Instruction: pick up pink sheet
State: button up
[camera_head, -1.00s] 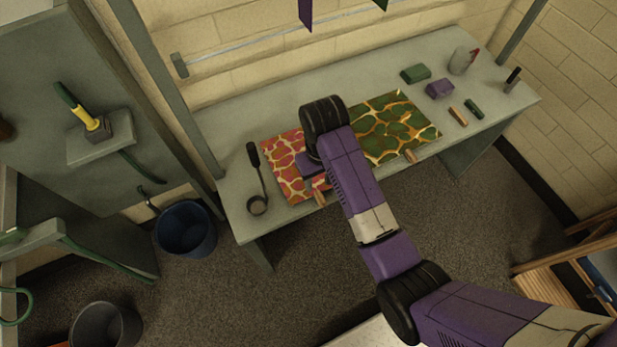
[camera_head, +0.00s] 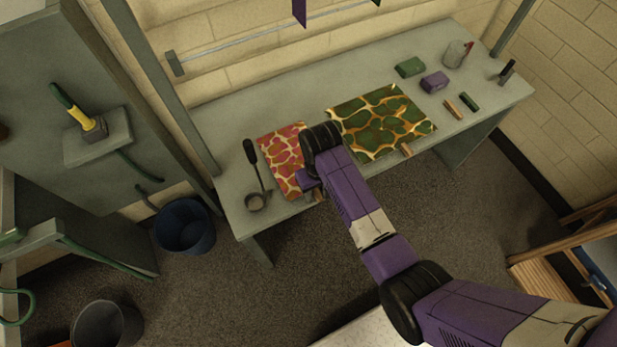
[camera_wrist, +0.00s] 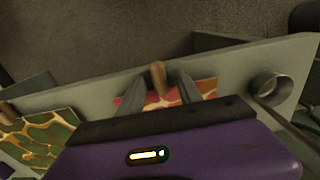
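The pink sheet (camera_head: 280,165), patterned pink and yellow, lies on the table at the left of my arm in the head view. My arm covers its right part. In the wrist view a strip of it (camera_wrist: 207,87) shows beyond my gripper's body. A wooden tab (camera_wrist: 158,78) stands at its edge, near the table's front. My gripper (camera_wrist: 160,86) is open, with one grey finger on each side of the tab and visible gaps between.
A green patterned sheet (camera_head: 381,122) with its own wooden tab (camera_head: 406,150) lies to the right. A ladle-like tool (camera_head: 255,201) lies left of the pink sheet. Green (camera_head: 410,67) and purple (camera_head: 434,82) blocks and a cup (camera_head: 455,54) stand at the table's right.

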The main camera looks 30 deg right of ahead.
grip_shut()
jog(key=shift+r, duration=0.1)
